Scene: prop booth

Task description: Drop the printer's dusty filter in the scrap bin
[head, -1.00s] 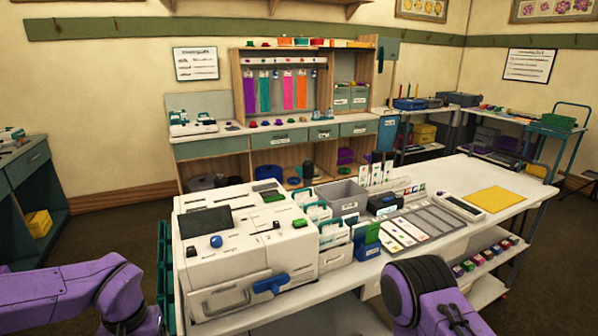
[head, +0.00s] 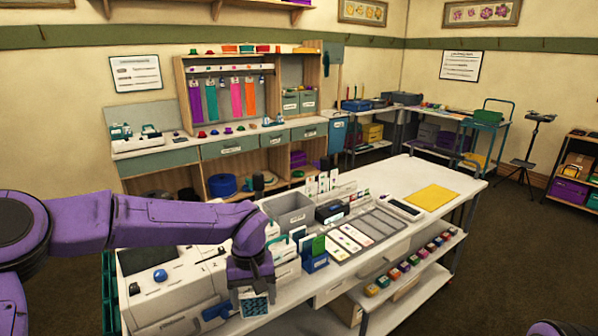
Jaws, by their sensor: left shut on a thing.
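My left gripper (head: 252,287) points down in front of the white printer (head: 165,300), near the table's front edge. It is shut on a small pale-framed panel with a dark teal mesh, the filter (head: 255,306), which hangs below the fingers. My left arm crosses over the printer and hides part of its top and right side. A grey open bin (head: 290,219) with a label stands on the table just beyond the gripper; the label is too small to read, so I cannot tell if it is the scrap bin. My right gripper is out of view.
Card holders (head: 314,256) and sorting trays (head: 362,234) stand right of the gripper. A yellow sheet (head: 431,197) lies on the table's right end, with bare tabletop around it. A lower shelf (head: 405,290) holds several small coloured boxes.

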